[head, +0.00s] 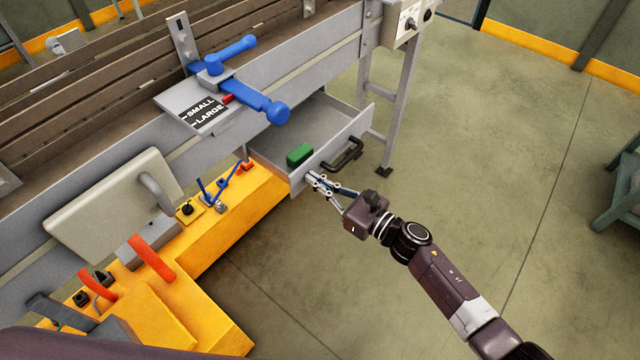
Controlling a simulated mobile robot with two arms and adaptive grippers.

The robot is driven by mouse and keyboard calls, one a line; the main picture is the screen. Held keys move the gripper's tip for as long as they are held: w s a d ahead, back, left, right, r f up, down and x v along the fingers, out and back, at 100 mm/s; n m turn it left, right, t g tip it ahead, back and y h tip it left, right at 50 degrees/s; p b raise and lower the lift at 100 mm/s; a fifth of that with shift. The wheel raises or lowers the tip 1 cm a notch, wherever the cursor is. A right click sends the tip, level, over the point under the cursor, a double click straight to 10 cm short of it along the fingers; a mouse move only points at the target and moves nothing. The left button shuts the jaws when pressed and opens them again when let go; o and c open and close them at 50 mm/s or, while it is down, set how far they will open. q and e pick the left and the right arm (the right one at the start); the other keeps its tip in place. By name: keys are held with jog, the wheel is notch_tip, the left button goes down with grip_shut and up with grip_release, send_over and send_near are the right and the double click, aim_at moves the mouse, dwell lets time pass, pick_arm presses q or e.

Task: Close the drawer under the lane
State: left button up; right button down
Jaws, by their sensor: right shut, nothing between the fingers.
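The grey drawer (332,151) under the lane (320,65) stands open, pulled out toward me. It has a black bar handle (343,155) on its front. A green block (299,154) lies inside it. My right gripper (311,179) is shut and empty, with its fingertips at the left part of the drawer front, left of the handle. I cannot tell for certain whether they touch the front. My left gripper is not in view.
A blue lever (250,95) sits above a SMALL/LARGE label plate (203,113) on the lane side. A yellow console (215,235) with red and blue levers stands left of the drawer. A lane leg (393,120) stands at right.

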aim_at(270, 157)
jog(key=b+x, duration=0.4)
jog(key=x, duration=0.3)
jog(key=b+x, duration=0.5)
jog(key=x, duration=0.2)
jog(key=shift+w+a+f, duration=0.25)
jog(key=shift+a, duration=0.1)
jog(key=shift+w+a+r+b, duration=0.1)
jog(key=shift+w+a+b, duration=0.25)
jog(key=shift+a+b, duration=0.1)
jog(key=shift+r, duration=0.25)
jog(key=shift+r, duration=0.1)
jog(key=shift+d, duration=0.1)
